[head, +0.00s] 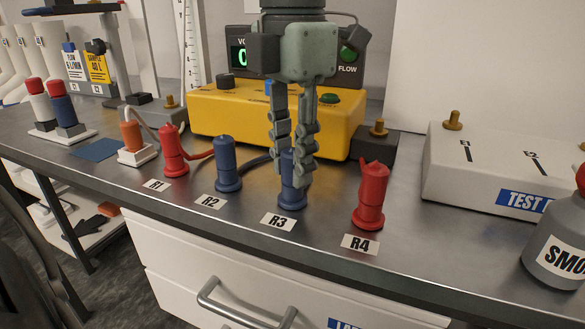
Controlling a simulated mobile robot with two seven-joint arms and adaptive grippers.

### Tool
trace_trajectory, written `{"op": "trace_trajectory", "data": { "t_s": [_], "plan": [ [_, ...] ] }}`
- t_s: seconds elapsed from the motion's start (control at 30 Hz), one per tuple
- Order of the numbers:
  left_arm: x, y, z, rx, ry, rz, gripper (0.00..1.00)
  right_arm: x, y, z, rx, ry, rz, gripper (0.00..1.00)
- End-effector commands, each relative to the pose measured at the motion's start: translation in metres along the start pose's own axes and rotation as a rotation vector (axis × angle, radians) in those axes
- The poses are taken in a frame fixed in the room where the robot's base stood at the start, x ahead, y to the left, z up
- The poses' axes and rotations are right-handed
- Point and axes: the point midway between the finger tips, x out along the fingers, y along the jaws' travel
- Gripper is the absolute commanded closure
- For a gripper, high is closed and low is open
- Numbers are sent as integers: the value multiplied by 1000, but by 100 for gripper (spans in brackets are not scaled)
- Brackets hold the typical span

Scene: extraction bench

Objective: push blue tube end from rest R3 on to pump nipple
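A blue tube end (292,196) stands upright at the label R3 (279,221) near the bench's front edge. My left gripper (294,167) points down from above, with its fingers at the upper part of this tube end. One finger hides part of it; I cannot tell whether the fingers press on it. The yellow pump (222,112) stands behind, with a brass nipple (379,127) on a dark block at its right and another brass nipple (170,102) at its left. My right gripper is not in view.
A second blue tube end (228,168) stands at R2, and red ones stand at R1 (174,155) and R4 (370,198), close to either side. A white test box (480,170) and a grey bottle (560,245) are at the right. Bare bench lies between R4 and the box.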

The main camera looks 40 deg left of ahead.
Motion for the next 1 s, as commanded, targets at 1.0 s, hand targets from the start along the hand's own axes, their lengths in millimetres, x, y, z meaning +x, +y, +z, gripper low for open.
{"op": "trace_trajectory", "data": {
  "t_s": [1.0],
  "plan": [
    [-20, 0, 0, 0, -1, 0, 100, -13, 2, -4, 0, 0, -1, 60]
  ]
}}
